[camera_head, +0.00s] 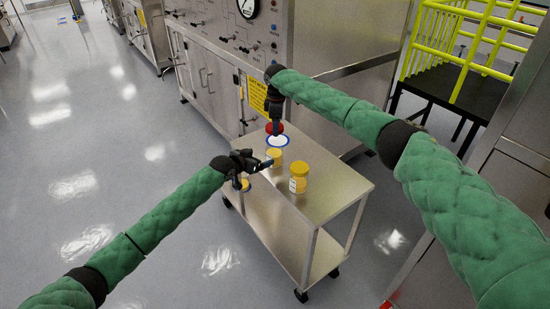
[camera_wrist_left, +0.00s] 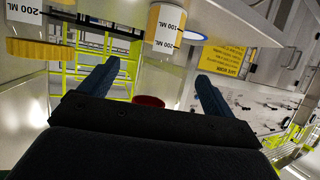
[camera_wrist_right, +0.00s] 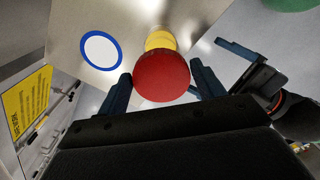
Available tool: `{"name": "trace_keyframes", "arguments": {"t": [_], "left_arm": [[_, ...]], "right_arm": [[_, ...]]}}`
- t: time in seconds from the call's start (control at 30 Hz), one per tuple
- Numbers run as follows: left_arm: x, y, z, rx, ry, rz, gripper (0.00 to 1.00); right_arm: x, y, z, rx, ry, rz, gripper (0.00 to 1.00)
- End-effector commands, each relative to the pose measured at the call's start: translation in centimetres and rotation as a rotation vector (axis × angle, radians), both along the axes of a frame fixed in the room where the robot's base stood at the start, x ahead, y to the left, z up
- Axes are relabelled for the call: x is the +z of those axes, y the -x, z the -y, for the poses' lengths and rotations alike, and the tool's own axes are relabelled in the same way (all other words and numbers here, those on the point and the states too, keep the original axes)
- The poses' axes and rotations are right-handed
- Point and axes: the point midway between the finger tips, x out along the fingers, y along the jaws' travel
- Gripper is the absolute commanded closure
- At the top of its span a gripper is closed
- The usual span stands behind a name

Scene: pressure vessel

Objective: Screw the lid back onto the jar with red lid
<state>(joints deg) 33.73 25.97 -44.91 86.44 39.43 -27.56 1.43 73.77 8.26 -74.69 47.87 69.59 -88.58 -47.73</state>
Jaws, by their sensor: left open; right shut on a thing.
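The red lid (camera_head: 275,128) is held by my right gripper (camera_head: 276,121). In the right wrist view, the lid (camera_wrist_right: 162,78) sits between its two fingers (camera_wrist_right: 162,90), with the yellow open-looking jar (camera_wrist_right: 160,40) partly hidden beyond it. In the head view this jar (camera_head: 274,157) stands upright on the cart, with the lid apart from it. My left gripper (camera_head: 268,163) is open beside the jar. In the left wrist view, its fingers (camera_wrist_left: 160,78) are spread and empty, and the jar (camera_wrist_left: 165,28), marked in mL, appears upside down beyond them. The lid (camera_wrist_left: 148,100) is partly hidden there.
A jar with a yellow lid (camera_head: 299,178) stands to the right on the steel cart (camera_head: 325,200). A blue ring mark with white centre (camera_head: 278,141) lies on the cart top. Another yellow object (camera_head: 241,185) is partly hidden by my left gripper. A steel cabinet (camera_head: 215,75) stands behind.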

Motion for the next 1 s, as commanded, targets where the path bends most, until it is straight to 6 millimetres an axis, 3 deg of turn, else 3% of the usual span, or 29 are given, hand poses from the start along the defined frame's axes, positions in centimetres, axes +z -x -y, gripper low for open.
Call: {"name": "trace_keyframes", "arguments": {"t": [0.37,1.0], "left_arm": [[-0.4,-0.8,0.6,0.001,-0.001,-0.001,0.11],[-4.0,-7.7,5.7,0.000,-0.001,-0.002,0.11]], "right_arm": [[0.0,0.0,0.0,-0.002,0.000,0.000,0.57],[0.0,0.0,0.0,-0.002,0.000,0.000,0.57]]}}
